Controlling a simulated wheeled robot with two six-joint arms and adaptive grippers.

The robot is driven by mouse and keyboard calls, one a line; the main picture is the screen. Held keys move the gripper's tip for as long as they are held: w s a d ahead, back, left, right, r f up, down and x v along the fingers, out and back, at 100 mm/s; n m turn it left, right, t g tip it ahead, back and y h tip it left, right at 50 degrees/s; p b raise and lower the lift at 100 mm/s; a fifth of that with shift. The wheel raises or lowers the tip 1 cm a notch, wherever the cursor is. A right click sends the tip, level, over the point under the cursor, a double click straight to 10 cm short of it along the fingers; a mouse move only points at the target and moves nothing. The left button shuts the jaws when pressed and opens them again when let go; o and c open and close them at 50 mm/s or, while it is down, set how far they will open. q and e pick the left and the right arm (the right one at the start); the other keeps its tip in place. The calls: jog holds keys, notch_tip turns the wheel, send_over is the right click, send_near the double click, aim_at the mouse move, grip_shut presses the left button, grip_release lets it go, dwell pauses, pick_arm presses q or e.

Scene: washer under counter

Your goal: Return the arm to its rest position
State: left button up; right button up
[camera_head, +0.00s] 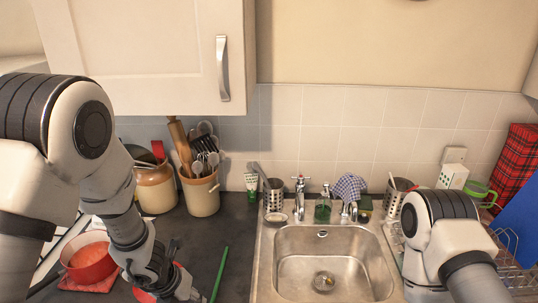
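My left arm comes in from the left and reaches down over the dark counter (238,235). My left gripper (168,275) is at the bottom, just right of the red pot (90,260). Its fingers are dark and partly hidden by the wrist, so I cannot tell whether they are open or shut. Something red shows under it at the lower edge. My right arm bends at the lower right, beside the sink (335,265), and runs out of the bottom of the picture. My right gripper is not in view.
A utensil crock (200,192) and a brown and cream jar (156,188) stand at the back. A green stick (218,275) lies on the counter. A tap (299,198) and a green bottle (322,208) stand behind the sink. A wire rack (512,245) is at right; a cupboard (145,50) hangs above.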

pick_arm(q)
jog(key=s+a+f+m+g+b, duration=0.15)
jog(key=s+f+g+b, duration=0.25)
jog(key=s+f, duration=0.9)
jog(key=s+a+f+m+g+y+b, duration=0.35)
jog(key=s+a+f+m+b, duration=0.4)
jog(key=s+f+m, duration=0.85)
jog(key=w+d+r+m+t+h+p, duration=0.1)
jog(key=w+m+t, duration=0.3)
jog(key=m, duration=1.3)
jog(key=shift+w+d+r+t+p, duration=0.4)
jog(key=shift+w+r+p, duration=0.15)
jog(key=shift+w, duration=0.55)
